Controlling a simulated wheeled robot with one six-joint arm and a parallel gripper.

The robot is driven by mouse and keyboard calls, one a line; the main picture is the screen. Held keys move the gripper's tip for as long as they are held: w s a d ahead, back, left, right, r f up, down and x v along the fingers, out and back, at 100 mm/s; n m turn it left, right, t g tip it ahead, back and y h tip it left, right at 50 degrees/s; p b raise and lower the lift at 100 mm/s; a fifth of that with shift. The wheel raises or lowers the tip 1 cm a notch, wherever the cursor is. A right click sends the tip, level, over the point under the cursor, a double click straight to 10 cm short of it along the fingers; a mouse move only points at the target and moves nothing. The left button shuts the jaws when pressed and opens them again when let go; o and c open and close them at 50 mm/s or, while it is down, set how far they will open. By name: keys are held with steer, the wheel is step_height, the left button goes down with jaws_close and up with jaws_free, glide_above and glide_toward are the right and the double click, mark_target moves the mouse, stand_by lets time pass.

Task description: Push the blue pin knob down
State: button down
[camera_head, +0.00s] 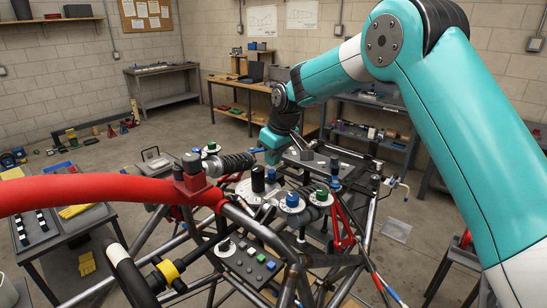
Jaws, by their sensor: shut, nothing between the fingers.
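Several blue-topped parts stand on the tube chassis (162,249). One blue knob (292,199) sits on a white round base near the middle. Another small blue knob (271,174) stands behind it, beside a black cylinder. I cannot tell for certain which is the pin knob or how far any is pressed. My gripper (271,158) is shut and empty, pointing down behind the middle of the chassis. Its fingertips are small and partly hidden, so contact with anything below is unclear.
A thick red tube (100,190) crosses the left foreground. A grey button panel (247,262) lies low in front. A side table (62,226) with yellow gloves stands at left. Workbenches (240,86) line the back walls. Open floor shows at back left.

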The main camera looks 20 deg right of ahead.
steer(key=b+v, duration=0.3)
steer(key=v, duration=0.9)
steer(key=shift+w+a+b, duration=0.2)
steer(key=shift+b, duration=0.1)
steer(key=shift+g+y, duration=0.5)
steer(key=shift+y, duration=0.1)
steer(key=s+a+f+b, duration=0.1)
steer(key=s, duration=0.5)
steer(key=s+a+f+b, duration=0.2)
steer(key=s, duration=0.3)
steer(key=s+a+f+b, duration=0.1)
steer(key=s, duration=0.5)
steer(key=shift+s+a+f, duration=0.25)
steer(key=shift+s, duration=0.1)
steer(key=s+f+b, duration=0.1)
steer(key=s+f, duration=0.2)
steer(key=s, duration=0.4)
steer(key=s+f+g+b, duration=0.1)
steer(key=s+f, duration=0.1)
steer(key=s, duration=0.4)
steer(key=s+f+y+b, duration=0.1)
steer(key=s+f, duration=0.2)
steer(key=s, duration=0.4)
steer(key=shift+s+a+f+g, duration=0.3)
steer(key=shift+a, duration=0.15)
steer(key=c, duration=1.8)
jaws_free()
steer(key=shift+c, duration=0.2)
